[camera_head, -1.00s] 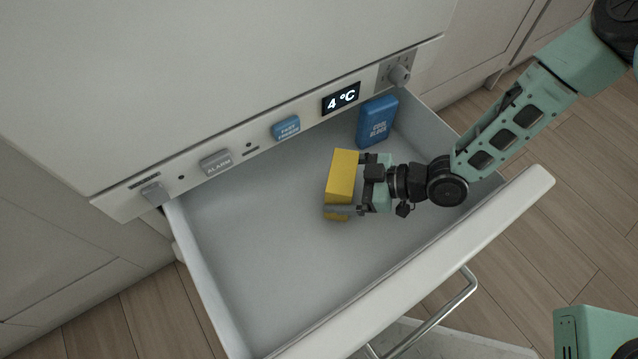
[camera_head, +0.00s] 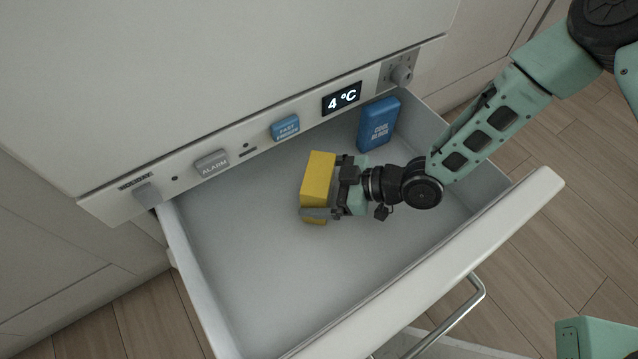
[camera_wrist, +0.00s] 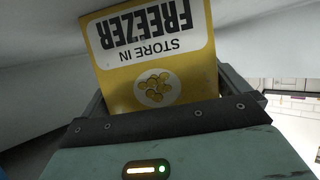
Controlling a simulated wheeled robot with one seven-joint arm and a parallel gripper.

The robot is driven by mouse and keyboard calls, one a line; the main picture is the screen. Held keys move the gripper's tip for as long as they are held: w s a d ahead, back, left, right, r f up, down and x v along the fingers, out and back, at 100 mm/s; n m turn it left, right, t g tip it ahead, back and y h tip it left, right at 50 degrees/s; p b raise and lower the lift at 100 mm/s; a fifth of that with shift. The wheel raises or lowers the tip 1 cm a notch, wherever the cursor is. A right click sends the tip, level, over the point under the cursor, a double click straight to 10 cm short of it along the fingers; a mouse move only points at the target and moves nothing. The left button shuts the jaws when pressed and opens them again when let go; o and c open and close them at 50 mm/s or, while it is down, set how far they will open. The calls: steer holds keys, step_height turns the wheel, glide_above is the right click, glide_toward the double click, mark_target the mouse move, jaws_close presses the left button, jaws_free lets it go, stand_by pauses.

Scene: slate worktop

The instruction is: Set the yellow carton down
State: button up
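The yellow carton (camera_head: 318,180) is between the fingers of my gripper (camera_head: 318,212), over the floor of the open drawer (camera_head: 240,270). One dark finger crosses the carton's near side low down. In the wrist view the carton (camera_wrist: 150,70) stands out past the gripper, its label reading "STORE IN FREEZER" upside down. My gripper is shut on it. I cannot tell whether the carton's bottom touches the drawer floor.
A blue cool block (camera_head: 378,125) stands in the drawer's back right corner. The panel above has a 4 °C display (camera_head: 342,98), a blue fast freeze button (camera_head: 285,128) and a grey alarm button (camera_head: 212,163). The drawer's left and front floor is clear.

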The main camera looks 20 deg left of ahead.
steer(key=shift+d+r, duration=0.1)
steer(key=shift+r, duration=0.2)
steer(key=w+d+r+m+t+h+p, duration=0.1)
steer(key=w+d+r+m+h+p, duration=0.1)
steer(key=d+r+h, duration=0.45)
steer(key=w+d+r+m+t+h+p, duration=0.1)
steer(key=d+r+m+t+h, duration=0.15)
steer(key=d+r, duration=0.65)
steer(key=s+d+r+m+g+h, duration=0.2)
steer(key=s+d+r+m+h, duration=0.2)
steer(key=s+d+r, duration=0.5)
steer(key=s+r+m, duration=0.2)
steer(key=s+r, duration=0.1)
steer(key=s, duration=0.2)
steer(key=shift+s+r+m, duration=0.15)
steer(key=shift+m, duration=0.2)
steer(key=shift+g, duration=0.25)
